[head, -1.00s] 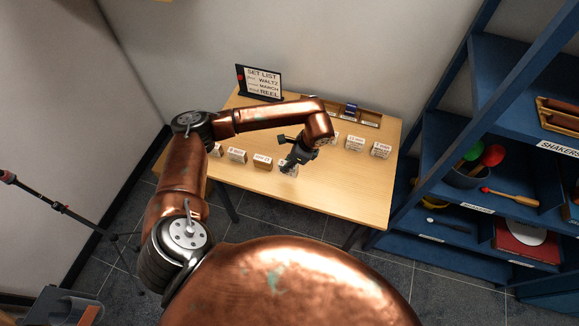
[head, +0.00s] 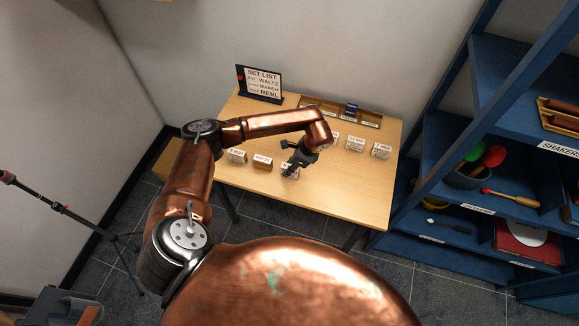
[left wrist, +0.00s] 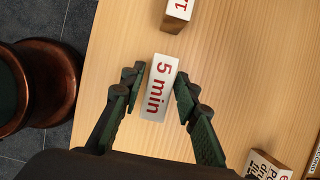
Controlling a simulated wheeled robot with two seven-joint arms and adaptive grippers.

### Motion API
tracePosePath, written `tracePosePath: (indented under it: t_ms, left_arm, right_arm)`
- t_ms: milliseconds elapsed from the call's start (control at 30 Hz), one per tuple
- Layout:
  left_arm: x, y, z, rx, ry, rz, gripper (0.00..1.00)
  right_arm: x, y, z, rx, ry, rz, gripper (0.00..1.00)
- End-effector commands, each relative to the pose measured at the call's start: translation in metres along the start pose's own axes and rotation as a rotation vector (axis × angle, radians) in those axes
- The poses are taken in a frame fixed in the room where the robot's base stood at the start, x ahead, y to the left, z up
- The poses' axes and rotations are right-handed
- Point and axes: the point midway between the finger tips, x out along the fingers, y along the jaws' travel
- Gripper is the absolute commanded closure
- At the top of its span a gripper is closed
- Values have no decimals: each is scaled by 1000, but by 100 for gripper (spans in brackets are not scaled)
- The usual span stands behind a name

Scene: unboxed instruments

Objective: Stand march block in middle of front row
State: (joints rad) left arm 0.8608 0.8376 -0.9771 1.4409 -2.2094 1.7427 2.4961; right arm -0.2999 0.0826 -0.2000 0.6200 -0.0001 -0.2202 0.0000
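My left gripper (head: 290,167) is over the front part of the wooden table, at a small white block at the right end of the left-hand group. In the left wrist view this block (left wrist: 160,87) reads "5 min" in red and lies between the two open fingers, with a finger close on each side. I cannot tell which block is the march block. A sign (head: 262,83) on the table reads "SET LIST" with waltz, march and reel. A wooden rack (head: 370,124) behind holds a blue block (head: 351,109). My right gripper is not in view.
More labelled blocks stand left of the gripper, one white (head: 237,156) and one brown-faced (head: 262,162). To the right are white blocks (head: 355,144) and (head: 381,150). The table's (head: 340,190) right front is clear. A blue shelf (head: 440,160) stands at right.

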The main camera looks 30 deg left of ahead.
Motion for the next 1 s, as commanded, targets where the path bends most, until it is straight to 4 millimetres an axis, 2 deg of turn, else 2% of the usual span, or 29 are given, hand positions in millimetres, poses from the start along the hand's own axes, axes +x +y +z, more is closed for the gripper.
tracePosePath:
  t_ms: [100, 333, 467, 567, 800, 1000]
  left_arm:
    - [0, 0, 0, 0, 0, 0, 63]
    - [-1, 0, 0, -1, 0, 0, 63]
    - [-8, -1, 0, -1, 1, -2, 63]
    - [-23, -1, 0, 0, 1, -4, 63]
    - [-74, -1, 0, 1, 2, -4, 63]
    - [-106, -1, 0, 0, 1, -2, 63]
  right_arm:
    - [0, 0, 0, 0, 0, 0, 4]
    - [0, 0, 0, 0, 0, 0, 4]
    - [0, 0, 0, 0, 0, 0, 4]
    - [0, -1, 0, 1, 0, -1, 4]
    - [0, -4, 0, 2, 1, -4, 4]
    - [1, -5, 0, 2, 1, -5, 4]
